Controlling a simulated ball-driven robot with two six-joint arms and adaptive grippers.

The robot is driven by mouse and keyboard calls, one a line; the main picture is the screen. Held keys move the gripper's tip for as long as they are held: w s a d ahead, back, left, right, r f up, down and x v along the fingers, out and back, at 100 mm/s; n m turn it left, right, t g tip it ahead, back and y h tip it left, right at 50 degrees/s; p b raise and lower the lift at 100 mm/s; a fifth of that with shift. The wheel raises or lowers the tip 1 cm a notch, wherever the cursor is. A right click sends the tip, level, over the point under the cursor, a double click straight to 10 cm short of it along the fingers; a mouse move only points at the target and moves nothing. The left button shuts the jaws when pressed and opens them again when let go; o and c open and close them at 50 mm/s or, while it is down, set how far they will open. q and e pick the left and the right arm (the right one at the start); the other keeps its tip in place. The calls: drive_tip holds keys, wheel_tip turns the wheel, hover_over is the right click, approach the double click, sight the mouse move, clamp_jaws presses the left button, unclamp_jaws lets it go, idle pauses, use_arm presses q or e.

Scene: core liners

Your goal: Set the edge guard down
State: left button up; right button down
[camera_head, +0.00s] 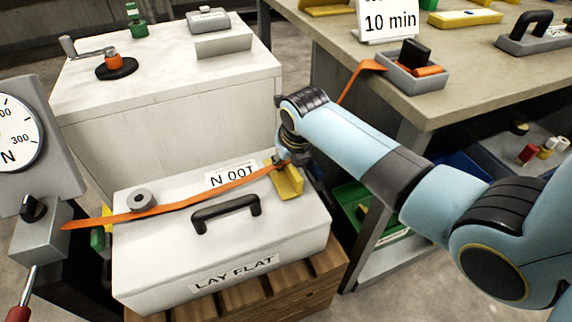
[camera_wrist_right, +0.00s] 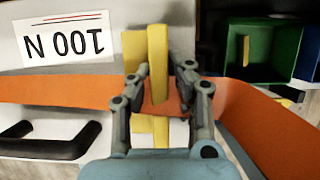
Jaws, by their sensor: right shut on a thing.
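The yellow edge guard (camera_head: 289,184) is at the right end of the white case lid (camera_head: 150,240), by the case's right edge. My right gripper (camera_head: 283,160) is shut on it from above. In the right wrist view the guard (camera_wrist_right: 158,50) stands between the two fingers (camera_wrist_right: 160,88). The orange strap (camera_head: 190,206) runs along the lid to the guard, and in the wrist view it (camera_wrist_right: 60,90) shows on both sides of the gripper. The fingers hide part of the guard; I cannot tell whether its underside touches the case. My left gripper is out of view.
The case rests on a wooden pallet (camera_head: 300,290). A dial gauge (camera_head: 15,130) stands left; a workbench (camera_head: 440,95) stands right. A green bin (camera_head: 350,205) is below.

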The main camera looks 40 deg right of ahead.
drive_tip(key=shift+f, duration=0.3)
drive_tip(key=c, duration=1.3)
unclamp_jaws()
drive_tip(key=shift+o, duration=0.2)
drive_tip(key=shift+r, duration=0.3)
drive_tip(key=p+v, duration=0.4)
drive_tip(key=v, duration=0.7)
drive_tip(key=shift+s+a+r, duration=0.1)
drive_tip(key=shift+s+r, duration=0.15)
